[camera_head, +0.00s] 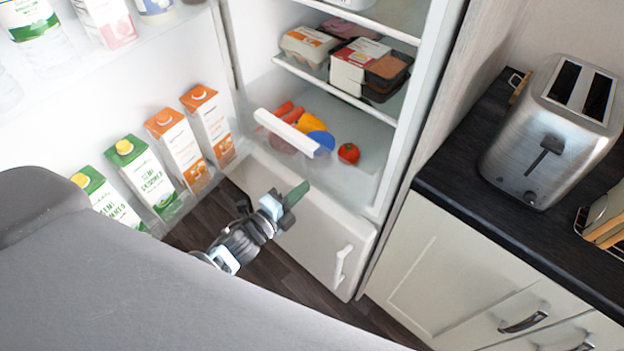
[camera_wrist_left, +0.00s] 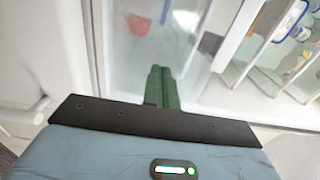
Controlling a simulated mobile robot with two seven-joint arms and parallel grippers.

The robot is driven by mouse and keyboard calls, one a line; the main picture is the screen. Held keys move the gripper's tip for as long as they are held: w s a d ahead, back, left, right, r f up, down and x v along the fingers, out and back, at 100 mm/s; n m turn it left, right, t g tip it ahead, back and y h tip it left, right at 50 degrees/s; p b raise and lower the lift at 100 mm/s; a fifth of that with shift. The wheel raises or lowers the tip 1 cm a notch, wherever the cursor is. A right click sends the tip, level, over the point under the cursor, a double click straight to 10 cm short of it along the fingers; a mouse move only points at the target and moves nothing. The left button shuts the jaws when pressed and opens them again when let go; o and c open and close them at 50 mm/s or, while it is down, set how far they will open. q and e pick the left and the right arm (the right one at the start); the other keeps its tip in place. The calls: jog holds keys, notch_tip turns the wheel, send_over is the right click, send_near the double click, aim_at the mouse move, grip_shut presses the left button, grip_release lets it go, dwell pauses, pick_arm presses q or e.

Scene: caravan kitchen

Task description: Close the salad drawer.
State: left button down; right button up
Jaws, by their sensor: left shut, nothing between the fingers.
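The salad drawer (camera_head: 342,176) is a clear bin low in the fridge, with a white handle bar (camera_head: 287,132) along its front. Its front looks pulled forward of the shelf above; how far is hard to tell. Carrots, a yellow pepper, a blue item and a tomato (camera_head: 348,153) show inside or through it. My left gripper (camera_head: 296,193) is shut and empty, its green fingertips just in front of and below the handle bar. Contact is not clear. In the left wrist view the shut green fingers (camera_wrist_left: 161,86) point at a pale see-through panel. My right gripper is out of view.
The open fridge door on the left carries several cartons (camera_head: 178,148). A fridge shelf (camera_head: 335,92) with food packs is above the drawer. A white lower door (camera_head: 310,235) with a handle is below. The counter with a toaster (camera_head: 555,130) stands on the right.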

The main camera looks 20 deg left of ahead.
aim_at(321, 173)
pick_arm(q)
jog(key=x, duration=0.4)
jog(key=shift+w+d, duration=0.1)
jog(key=shift+w, duration=0.05)
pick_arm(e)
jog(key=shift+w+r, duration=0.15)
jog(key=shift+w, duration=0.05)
pick_arm(q)
jog(key=shift+w, duration=0.1)
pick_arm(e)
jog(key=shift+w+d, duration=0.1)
